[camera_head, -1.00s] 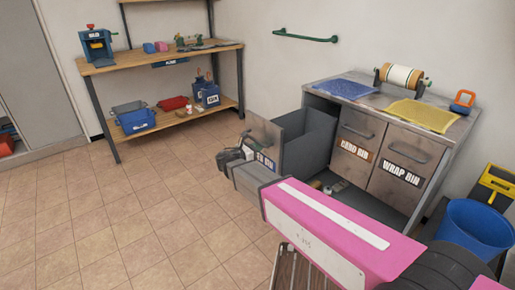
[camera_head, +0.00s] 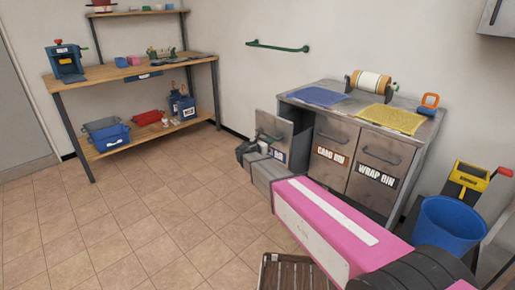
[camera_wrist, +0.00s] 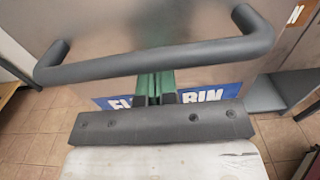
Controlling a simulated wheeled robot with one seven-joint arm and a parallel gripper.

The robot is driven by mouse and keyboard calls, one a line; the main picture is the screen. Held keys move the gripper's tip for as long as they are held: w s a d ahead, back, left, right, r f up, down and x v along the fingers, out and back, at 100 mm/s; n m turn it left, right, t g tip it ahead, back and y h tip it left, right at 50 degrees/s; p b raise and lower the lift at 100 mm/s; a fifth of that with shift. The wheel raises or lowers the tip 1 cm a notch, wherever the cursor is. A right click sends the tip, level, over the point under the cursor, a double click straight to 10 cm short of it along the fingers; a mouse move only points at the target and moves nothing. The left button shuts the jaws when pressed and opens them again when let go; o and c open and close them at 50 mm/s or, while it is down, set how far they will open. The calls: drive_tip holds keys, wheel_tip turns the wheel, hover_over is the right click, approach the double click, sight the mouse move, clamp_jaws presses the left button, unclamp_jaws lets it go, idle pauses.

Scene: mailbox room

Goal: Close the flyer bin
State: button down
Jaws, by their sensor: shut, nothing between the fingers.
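The flyer bin (camera_head: 270,126) is the left pull-out bin of the grey cabinet. Its front stands out from the cabinet, with a strip of dark side wall behind it. My gripper (camera_head: 243,150) is at that front and hides part of its label. In the wrist view, the flyer bin's front (camera_wrist: 135,72) fills much of the picture, with its dark handle (camera_wrist: 160,58) across it. My gripper (camera_wrist: 155,88) is shut and empty, its green fingertips against or very near the front, below the handle bar and over the blue label.
The card bin (camera_head: 333,140) and wrap bin (camera_head: 375,165) sit flush in the cabinet. A blue tub (camera_head: 445,225) stands right of it. A wooden shelf bench (camera_head: 140,70) is at the back left. The tiled floor (camera_head: 140,220) between is clear.

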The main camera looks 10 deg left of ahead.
drive_tip(key=x, duration=2)
drive_tip(key=shift+w+r, duration=0.1)
drive_tip(key=shift+w, duration=0.05)
